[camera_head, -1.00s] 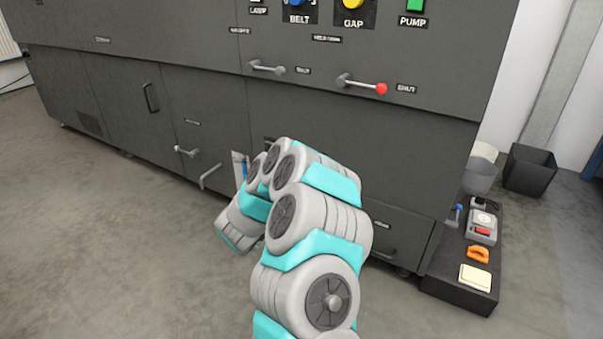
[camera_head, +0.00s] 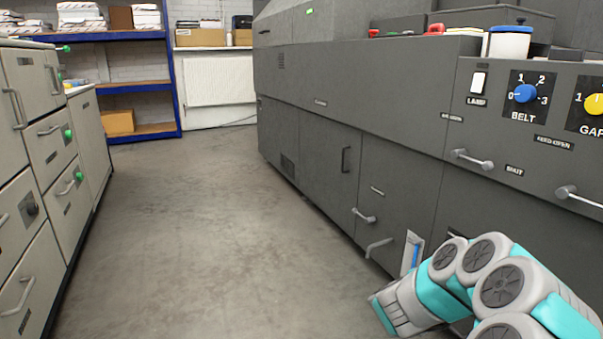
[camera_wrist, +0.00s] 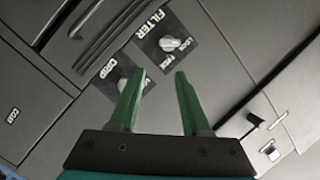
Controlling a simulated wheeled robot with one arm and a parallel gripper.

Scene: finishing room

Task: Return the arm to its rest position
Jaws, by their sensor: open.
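My gripper (camera_wrist: 156,100) shows in the wrist view with its two green fingers apart and nothing between them. Beyond the fingers is a dark grey panel with a FILTER knob (camera_wrist: 170,43) and a DRIP knob (camera_wrist: 124,86), the latter partly behind the left finger. I cannot tell whether the fingers touch the panel. In the head view my arm shows at the lower right, folded in front of the grey machine (camera_head: 400,170); the gripper fingers are not visible there.
A BELT knob (camera_head: 525,93) and several handles sit on the machine front. A drawer cabinet (camera_head: 45,150) lines the left side, and blue shelving (camera_head: 171,70) stands at the back. The floor (camera_head: 190,230) between cabinet and machine is clear.

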